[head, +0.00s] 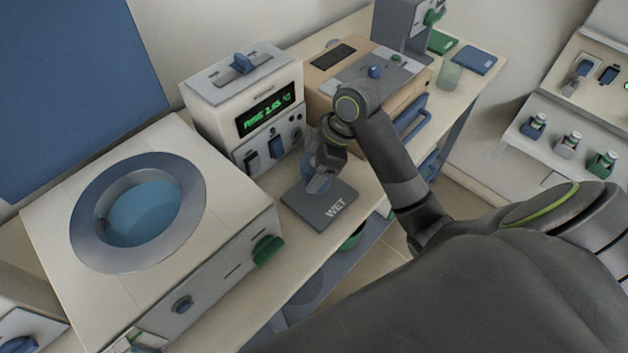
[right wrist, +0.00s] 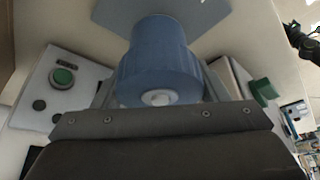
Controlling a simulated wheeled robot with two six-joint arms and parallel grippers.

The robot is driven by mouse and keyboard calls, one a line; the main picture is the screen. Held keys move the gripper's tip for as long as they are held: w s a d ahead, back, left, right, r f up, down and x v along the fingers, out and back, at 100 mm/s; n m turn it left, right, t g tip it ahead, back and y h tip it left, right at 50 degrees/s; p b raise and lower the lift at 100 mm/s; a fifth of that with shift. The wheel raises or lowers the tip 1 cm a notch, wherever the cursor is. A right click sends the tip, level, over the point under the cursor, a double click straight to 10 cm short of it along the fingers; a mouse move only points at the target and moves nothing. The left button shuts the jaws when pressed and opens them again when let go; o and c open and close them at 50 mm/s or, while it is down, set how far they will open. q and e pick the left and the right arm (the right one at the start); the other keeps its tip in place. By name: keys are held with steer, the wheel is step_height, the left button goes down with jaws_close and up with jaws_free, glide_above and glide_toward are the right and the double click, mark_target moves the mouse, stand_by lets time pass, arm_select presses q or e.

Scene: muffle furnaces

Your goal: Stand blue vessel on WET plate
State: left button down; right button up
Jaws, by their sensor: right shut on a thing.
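The WET plate (head: 338,206) is a dark grey square slab lying on the bench in front of the display unit, its white lettering readable. My right gripper (head: 321,182) is low over the back-left part of this plate, shut on the blue vessel (head: 309,170). The vessel is mostly hidden by the gripper in the head view. In the right wrist view the blue vessel (right wrist: 156,55) is a ribbed cylinder with a pale round knob, between the fingers. The plate (right wrist: 205,14) shows beyond it. I cannot tell whether vessel and plate touch. My left gripper is out of view.
A display unit (head: 241,98) with green digits stands right behind the plate. A furnace with a round blue opening (head: 140,213) is at left. A wooden-sided box (head: 321,82) stands behind my arm. A greenish glass (head: 450,75) and coloured pads lie farther right. Bench in front of the plate is narrow.

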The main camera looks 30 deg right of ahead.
steer(key=shift+f, duration=1.75)
steer(key=shift+f, duration=0.1)
steer(key=o, duration=1.3)
steer(key=v, duration=1.2)
steer(key=shift+s+p, duration=0.15)
steer(key=shift+p, duration=0.15)
